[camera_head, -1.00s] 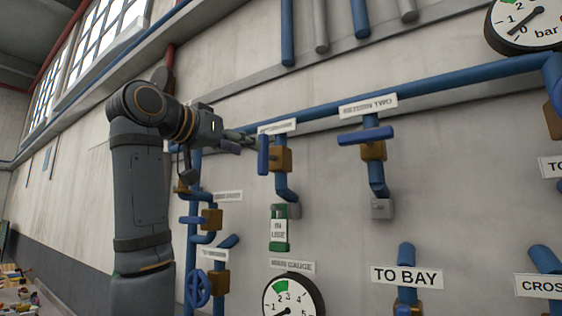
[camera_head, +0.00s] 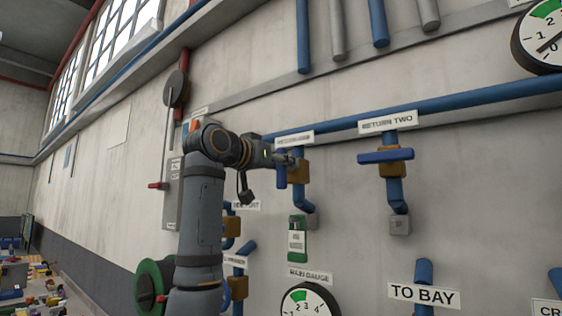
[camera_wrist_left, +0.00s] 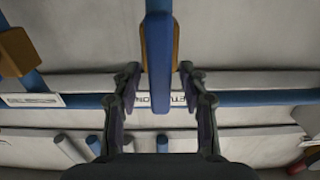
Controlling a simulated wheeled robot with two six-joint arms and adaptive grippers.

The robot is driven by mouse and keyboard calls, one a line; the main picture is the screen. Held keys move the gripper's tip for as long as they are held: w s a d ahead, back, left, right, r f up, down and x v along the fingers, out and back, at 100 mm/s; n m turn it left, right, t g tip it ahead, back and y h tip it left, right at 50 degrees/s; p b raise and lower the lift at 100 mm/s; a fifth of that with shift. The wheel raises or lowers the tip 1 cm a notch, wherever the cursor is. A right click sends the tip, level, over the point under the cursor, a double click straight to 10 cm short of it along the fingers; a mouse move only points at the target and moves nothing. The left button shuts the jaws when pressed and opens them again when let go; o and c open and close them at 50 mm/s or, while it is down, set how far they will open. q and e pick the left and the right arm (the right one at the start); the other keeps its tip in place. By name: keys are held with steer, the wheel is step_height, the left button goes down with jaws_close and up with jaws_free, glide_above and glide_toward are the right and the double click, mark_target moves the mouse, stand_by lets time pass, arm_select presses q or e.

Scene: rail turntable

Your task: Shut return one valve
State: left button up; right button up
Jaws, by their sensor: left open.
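The return one valve has a blue lever handle (camera_head: 281,172) standing upright, in line with its pipe, and a brass body (camera_head: 299,172). Its label (camera_head: 294,138) is above it, partly hard to read. My left gripper (camera_head: 289,160) comes in from the left at the upper part of the handle. In the left wrist view the open fingers (camera_wrist_left: 158,72) stand on either side of the blue handle (camera_wrist_left: 157,60), with gaps on both sides. The brass body (camera_wrist_left: 175,45) shows behind the handle. My right gripper is not in view.
The return two valve (camera_head: 386,156), its handle crosswise, is to the right. A green tag (camera_head: 298,240) hangs below return one, above the main gauge (camera_head: 310,301). A blue pipe (camera_head: 450,102) runs along the wall. Other valves (camera_head: 232,228) sit at lower left.

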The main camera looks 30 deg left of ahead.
arm_select(q)
steer(key=shift+w, duration=0.1)
steer(key=shift+c, duration=0.5)
steer(key=shift+w+f, duration=0.1)
steer(key=shift+c, duration=2.4)
jaws_close()
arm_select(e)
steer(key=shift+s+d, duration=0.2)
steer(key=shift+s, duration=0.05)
